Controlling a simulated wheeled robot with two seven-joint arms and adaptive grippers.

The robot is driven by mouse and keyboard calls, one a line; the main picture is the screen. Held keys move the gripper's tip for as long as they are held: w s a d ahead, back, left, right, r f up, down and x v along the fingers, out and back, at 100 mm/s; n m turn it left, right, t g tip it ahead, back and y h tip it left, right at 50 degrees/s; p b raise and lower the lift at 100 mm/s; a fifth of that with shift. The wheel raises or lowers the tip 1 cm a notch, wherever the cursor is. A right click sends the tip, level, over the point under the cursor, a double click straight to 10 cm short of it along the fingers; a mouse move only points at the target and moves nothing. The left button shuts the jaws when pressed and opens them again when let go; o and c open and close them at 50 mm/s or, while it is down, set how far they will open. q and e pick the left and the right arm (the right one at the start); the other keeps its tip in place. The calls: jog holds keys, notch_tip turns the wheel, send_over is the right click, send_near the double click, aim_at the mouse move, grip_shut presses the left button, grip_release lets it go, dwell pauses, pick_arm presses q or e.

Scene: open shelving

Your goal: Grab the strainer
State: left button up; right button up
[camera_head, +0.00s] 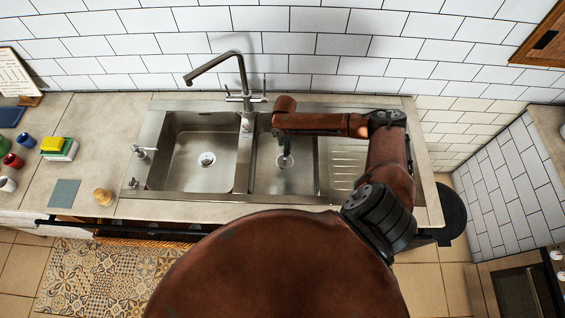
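A double sink has a round strainer or drain fitting in each basin. One (207,159) sits in the floor of the left basin. The other (285,162) is in the right basin, partly covered by my gripper. My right arm reaches in from the right over the sink, and its small dark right gripper (284,150) points down into the right basin, over that fitting. Whether its fingers touch the fitting or are closed is too small to tell. My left gripper is out of view.
A tall faucet (242,75) stands behind the divider between the basins. A ribbed drainboard (348,165) is right of the sink. Sponges (58,148), small jars and a wooden item (102,196) stand on the left counter (95,120). A tiled wall is behind.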

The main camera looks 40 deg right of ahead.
aim_at(285, 159)
notch_tip(285, 159, down, 3)
jog(key=shift+b, duration=0.95)
jog(key=shift+f, duration=1.5)
jog(key=f, duration=0.3)
jog(key=shift+d+f, duration=0.3)
jog(key=shift+w+f, duration=0.1)
jog(key=shift+f, duration=0.35)
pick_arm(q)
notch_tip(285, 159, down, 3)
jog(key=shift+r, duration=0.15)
pick_arm(e)
jog(key=shift+c, duration=0.7)
grip_shut()
